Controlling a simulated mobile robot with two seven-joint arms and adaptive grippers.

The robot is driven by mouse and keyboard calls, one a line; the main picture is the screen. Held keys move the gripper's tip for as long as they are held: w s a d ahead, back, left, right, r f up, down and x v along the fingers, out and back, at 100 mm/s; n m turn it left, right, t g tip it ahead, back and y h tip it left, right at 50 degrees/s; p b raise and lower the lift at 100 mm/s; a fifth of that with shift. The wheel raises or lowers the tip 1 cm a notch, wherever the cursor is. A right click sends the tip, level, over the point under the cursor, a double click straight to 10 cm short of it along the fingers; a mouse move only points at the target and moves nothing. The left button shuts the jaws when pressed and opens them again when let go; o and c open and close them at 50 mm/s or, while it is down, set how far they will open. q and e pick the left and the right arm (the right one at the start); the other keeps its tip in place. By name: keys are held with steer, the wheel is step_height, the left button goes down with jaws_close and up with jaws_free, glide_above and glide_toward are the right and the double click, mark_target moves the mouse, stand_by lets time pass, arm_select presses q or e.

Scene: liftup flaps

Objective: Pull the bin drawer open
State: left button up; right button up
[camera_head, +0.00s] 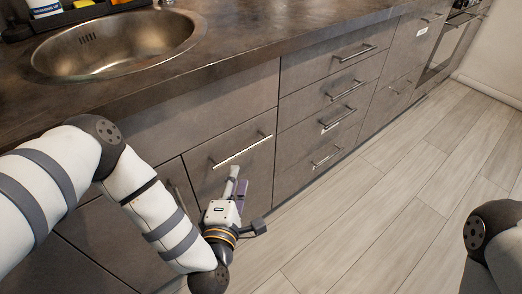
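The grey-brown bin drawer (208,178) appears to be the front right of the sink, closed flush with the cabinet; its contents are hidden. Its long metal bar handle (240,151) runs along the upper part of the front. My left gripper (238,180) is in front of this drawer, just below the handle, with its fingers pointing up towards it. A small gap seems to separate fingertips and handle, so I see no grip on it. The finger spread is seen too obliquely to judge. My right gripper is out of view; only part of that arm shows at the right edge.
The dark countertop (235,48) with a round metal sink (118,45) overhangs the cabinets. A stack of closed drawers (325,92) stands to the right, with an oven (447,48) farther along. The plank floor (385,215) in front is clear.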

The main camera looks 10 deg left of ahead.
mark_target(243, 153)
arm_select(q)
steer(key=w, duration=0.3)
steer(key=w+f+b, duration=0.1)
steer(key=w, duration=0.3)
steer(key=w+a, duration=0.1)
steer(key=w, duration=0.3)
steer(key=shift+w+a+f, duration=0.1)
steer(key=shift+w+f, duration=0.1)
jaws_close()
